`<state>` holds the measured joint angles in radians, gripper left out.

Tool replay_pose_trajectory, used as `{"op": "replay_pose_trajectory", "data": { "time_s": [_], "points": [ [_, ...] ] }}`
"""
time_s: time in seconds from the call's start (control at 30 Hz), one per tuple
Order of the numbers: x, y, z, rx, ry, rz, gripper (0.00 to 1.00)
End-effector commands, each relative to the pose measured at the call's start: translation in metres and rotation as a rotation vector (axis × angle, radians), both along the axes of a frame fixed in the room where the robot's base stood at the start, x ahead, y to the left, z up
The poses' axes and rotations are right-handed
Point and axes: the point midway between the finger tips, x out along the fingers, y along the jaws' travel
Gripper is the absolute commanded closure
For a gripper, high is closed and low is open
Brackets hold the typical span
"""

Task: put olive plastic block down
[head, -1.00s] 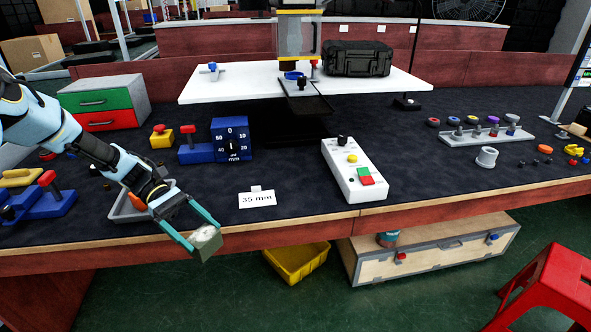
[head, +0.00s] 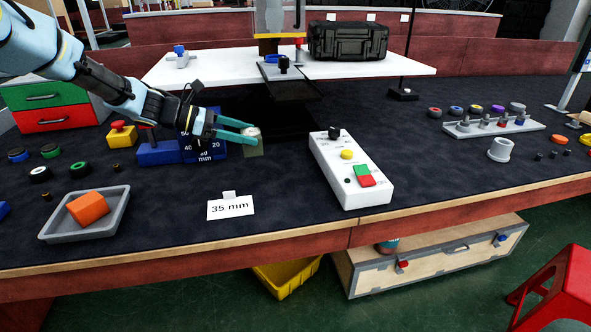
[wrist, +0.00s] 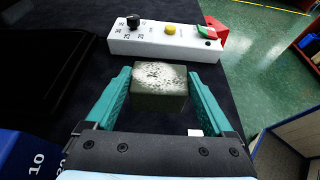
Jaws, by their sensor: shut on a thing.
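My gripper (head: 240,135) has teal fingers and is shut on the olive plastic block (head: 253,149).
A grey tray (head: 117,228) with an orange block (head: 88,208) is at the left front. A "35 mm" card (head: 231,208) stands near the front edge. A dark plate lies behind my gripper.

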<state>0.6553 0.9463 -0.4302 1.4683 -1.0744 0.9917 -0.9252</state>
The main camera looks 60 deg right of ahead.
Motion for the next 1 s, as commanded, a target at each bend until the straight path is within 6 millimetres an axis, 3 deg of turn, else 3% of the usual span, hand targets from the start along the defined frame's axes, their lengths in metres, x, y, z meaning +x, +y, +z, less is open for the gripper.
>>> {"op": "replay_pose_trajectory", "data": {
  "time_s": [0.2, 0.63, 1.0],
  "points": [
    [0.0, 0.0, -0.039, 0.003, 0.003, 0.001, 0.74],
    [0.0, 0.001, -0.085, 0.002, 0.001, 0.0, 0.74],
    [0.0, 0.0, -0.093, 0.0, 0.0, 0.0, 0.74]
  ]
}}
